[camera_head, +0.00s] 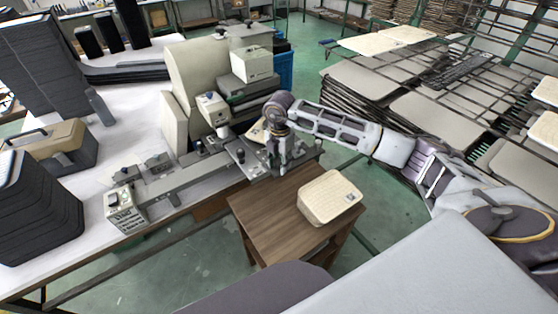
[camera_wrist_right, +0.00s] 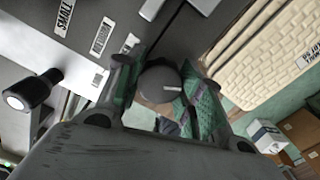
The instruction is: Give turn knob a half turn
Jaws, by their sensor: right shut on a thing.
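The turn knob (camera_wrist_right: 158,84) is a dark grey round knob with a light mark on its face. In the right wrist view it sits between the two green-padded fingers of my right gripper (camera_wrist_right: 164,98), which is shut on it. In the head view my right gripper (camera_head: 279,150) reaches down at the right end of the grey machine (camera_head: 180,182); the knob is hidden there by the gripper. A grey panel (camera_wrist_right: 75,20) with white printed labels lies beside the knob. My left gripper is not in view.
A cream box (camera_head: 328,200) stands on a small brown wooden table (camera_head: 262,222) in front of the machine. A black knob-like part with a white end (camera_wrist_right: 34,92) sticks out at the left. Stacked trays (camera_head: 370,85) fill the right side.

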